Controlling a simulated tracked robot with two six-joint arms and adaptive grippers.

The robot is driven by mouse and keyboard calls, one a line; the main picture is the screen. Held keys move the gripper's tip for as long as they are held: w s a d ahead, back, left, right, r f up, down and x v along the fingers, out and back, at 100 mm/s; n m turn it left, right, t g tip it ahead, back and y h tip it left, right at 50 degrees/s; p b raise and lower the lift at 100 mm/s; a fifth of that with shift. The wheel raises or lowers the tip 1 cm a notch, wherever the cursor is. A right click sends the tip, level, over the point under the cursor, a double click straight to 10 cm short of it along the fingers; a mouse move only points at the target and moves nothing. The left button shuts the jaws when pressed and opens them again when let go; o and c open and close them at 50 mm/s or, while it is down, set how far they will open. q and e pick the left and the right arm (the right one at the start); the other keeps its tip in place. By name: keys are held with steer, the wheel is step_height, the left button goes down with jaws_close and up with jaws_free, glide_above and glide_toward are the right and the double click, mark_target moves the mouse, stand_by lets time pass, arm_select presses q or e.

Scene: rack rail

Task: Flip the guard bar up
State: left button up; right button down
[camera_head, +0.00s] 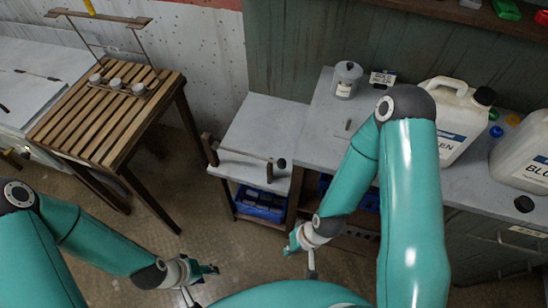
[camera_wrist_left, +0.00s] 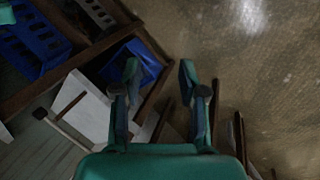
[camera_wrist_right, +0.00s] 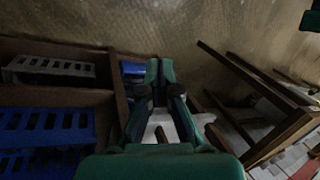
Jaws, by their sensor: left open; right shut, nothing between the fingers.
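The guard bar (camera_head: 243,153) is a thin bar lying low across the small pale-topped stand (camera_head: 262,122), between a brown post at its left and another at its right. A dark round knob (camera_head: 282,163) sits at its right end. In the left wrist view a dark knob (camera_wrist_left: 40,115) and thin rod show beside a pale surface. My left gripper (camera_head: 208,270) is open and empty, in front of the stand and below it in the picture. My right gripper (camera_head: 292,243) is shut and empty, in front of the stand's right side, apart from the bar.
A blue crate (camera_head: 260,204) sits under the stand. A grey bench (camera_head: 315,140) on the right carries a grey canister (camera_head: 346,80) and large white jugs (camera_head: 455,115). A slatted wooden table (camera_head: 105,120) with small cups stands at left. Floor between is clear.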

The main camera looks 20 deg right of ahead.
arm_select(q)
steer(key=shift+w+d, duration=0.1)
steer(key=shift+w, duration=0.25)
arm_select(e)
steer(key=shift+w+d, duration=0.1)
steer(key=shift+w, duration=0.15)
